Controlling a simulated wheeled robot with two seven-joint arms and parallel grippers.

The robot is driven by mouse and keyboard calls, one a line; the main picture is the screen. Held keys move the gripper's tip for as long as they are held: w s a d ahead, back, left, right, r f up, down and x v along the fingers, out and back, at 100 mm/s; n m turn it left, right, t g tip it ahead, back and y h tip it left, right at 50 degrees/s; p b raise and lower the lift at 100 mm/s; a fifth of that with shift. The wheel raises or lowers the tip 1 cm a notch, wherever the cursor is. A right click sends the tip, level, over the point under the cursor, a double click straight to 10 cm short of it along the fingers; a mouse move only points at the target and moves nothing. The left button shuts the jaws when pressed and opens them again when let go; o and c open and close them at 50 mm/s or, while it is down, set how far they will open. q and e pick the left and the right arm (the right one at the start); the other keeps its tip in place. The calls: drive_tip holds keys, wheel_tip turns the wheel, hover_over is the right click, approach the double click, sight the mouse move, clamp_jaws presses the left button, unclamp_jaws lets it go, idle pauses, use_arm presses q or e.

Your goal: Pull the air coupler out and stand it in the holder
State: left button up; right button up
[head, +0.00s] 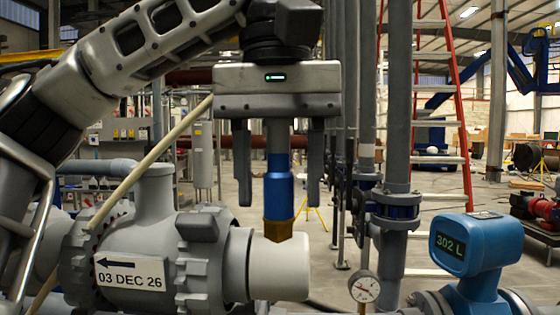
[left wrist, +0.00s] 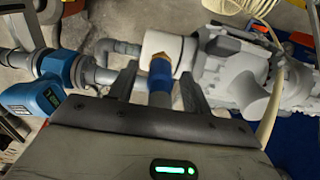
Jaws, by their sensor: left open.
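The air coupler (head: 279,190) has a grey upper part, a blue body and a brass lower end. It stands upright with its brass end at the top of the white end piece (head: 280,268) of the grey filter housing (head: 150,250). My left gripper (head: 279,204) is open above the housing, one finger on each side of the coupler, with gaps visible. In the left wrist view the coupler (left wrist: 160,85) also shows between the two fingers, its brass end against the white piece (left wrist: 158,46). I cannot make out the holder. My right gripper is not in view.
A blue flow meter (head: 475,245) reading 302 L stands at right. A pressure gauge (head: 364,287) is between it and the white end piece. Vertical grey pipes (head: 399,100) rise behind. A beige hose (head: 150,160) runs diagonally at left. A red ladder (head: 458,90) stands farther back.

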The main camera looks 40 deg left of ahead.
use_arm(q)
drive_tip(key=shift+f, duration=0.55)
clamp_jaws()
drive_tip(key=shift+a+r+p, duration=0.1)
drive_tip(key=shift+r+p, duration=0.6)
drive_tip(key=shift+r, duration=2.6)
